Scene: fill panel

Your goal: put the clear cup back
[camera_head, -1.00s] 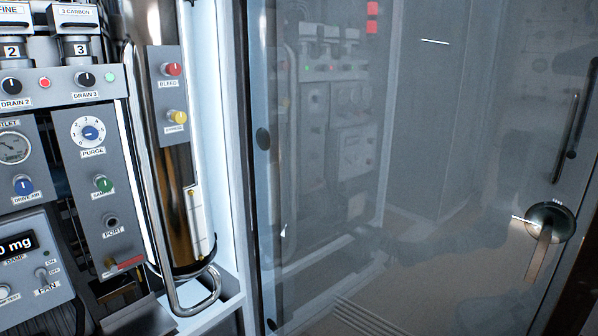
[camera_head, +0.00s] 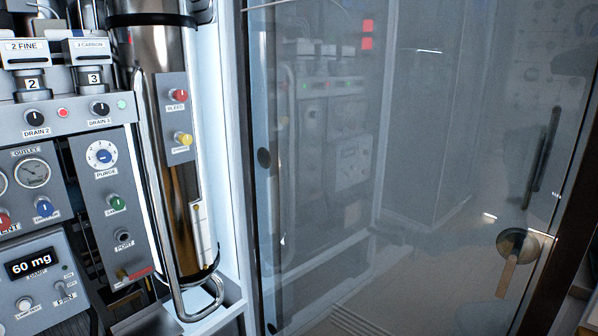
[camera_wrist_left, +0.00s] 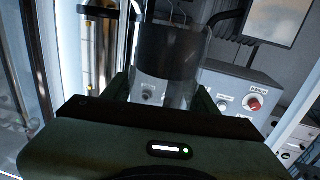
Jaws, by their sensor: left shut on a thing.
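The clear cup (camera_wrist_left: 178,60) shows in the left wrist view as a see-through cylinder with a darker band. It is in front of my left gripper (camera_wrist_left: 165,98), which is shut on it. The cup looks roughly upright in that view, and its lower end is partly hidden by the gripper body. Neither the cup nor my grippers show in the head view. My right gripper is in no view.
A panel with knobs and gauges (camera_head: 33,173) and a metal column (camera_head: 181,222) with a bent tube handle stand at left in the head view. A grey control box (camera_wrist_left: 240,92) lies beyond the cup.

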